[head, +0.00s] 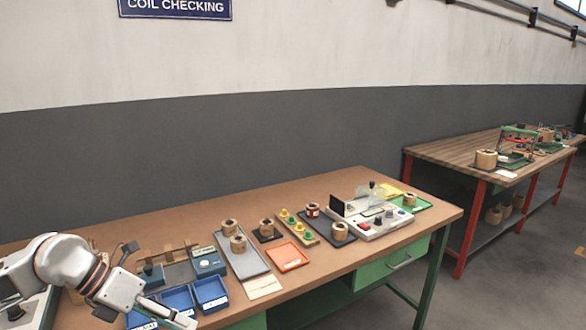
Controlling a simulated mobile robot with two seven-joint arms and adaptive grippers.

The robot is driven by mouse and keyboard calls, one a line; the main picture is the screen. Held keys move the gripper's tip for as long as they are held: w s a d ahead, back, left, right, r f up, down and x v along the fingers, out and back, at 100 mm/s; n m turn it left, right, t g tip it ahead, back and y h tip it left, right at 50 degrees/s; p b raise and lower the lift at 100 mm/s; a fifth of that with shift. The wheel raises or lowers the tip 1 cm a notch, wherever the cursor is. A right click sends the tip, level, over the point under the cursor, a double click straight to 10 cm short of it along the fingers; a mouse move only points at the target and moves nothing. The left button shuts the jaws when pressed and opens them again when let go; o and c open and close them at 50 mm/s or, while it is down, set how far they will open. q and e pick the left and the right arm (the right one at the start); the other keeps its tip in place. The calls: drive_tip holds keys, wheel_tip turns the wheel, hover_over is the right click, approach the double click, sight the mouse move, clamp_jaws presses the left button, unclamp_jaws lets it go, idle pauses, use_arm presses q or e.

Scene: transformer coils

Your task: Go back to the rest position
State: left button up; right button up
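My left arm comes in from the lower left, and my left gripper (184,321) points down and to the right at the bottom edge of the head view. It is over or in front of the blue bins at the near side of the workbench (330,188). Its fingertips are small and partly cut off by the frame, so I cannot tell whether they are open or shut. I see nothing clearly held in it. My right arm and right gripper are not in view.
Blue bins (211,294) stand close to my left gripper. A grey tray (249,264) with coils, an orange tray (288,256) and a white test device (370,218) are farther right. A second bench (450,150) stands at the right, with open floor before it.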

use_arm(q)
drive_tip(key=s+d+r+n+t+h, duration=0.15)
drive_tip(key=d+n+h, duration=0.3)
drive_tip(key=d, duration=0.45)
drive_tip(key=s+d+n+t+h, duration=0.15)
drive_tip(key=d+n+h, duration=0.3)
drive_tip(key=d, duration=0.45)
drive_tip(key=a+f+n+t+y, duration=0.45)
drive_tip(key=f+n, duration=0.35)
drive_tip(key=n, duration=0.2)
drive_tip(key=a+f+n+t+y, duration=0.3)
drive_tip(key=f+n+t+y, duration=0.2)
drive_tip(key=f+n, duration=0.3)
drive_tip(key=s+a+f+n+g+y, duration=0.1)
drive_tip(key=s+f+n+g+y, duration=0.1)
drive_tip(key=s+f+n, duration=0.2)
drive_tip(key=s+a+f+n+g+y, duration=0.2)
drive_tip(key=s+f+n+g, duration=0.1)
drive_tip(key=s+f, duration=0.6)
wheel_tip(320, 180, down, 3)
drive_tip(key=shift+s+a+n+y, duration=0.3)
drive_tip(key=shift+s+n+y, duration=0.1)
drive_tip(key=shift+n, duration=0.5)
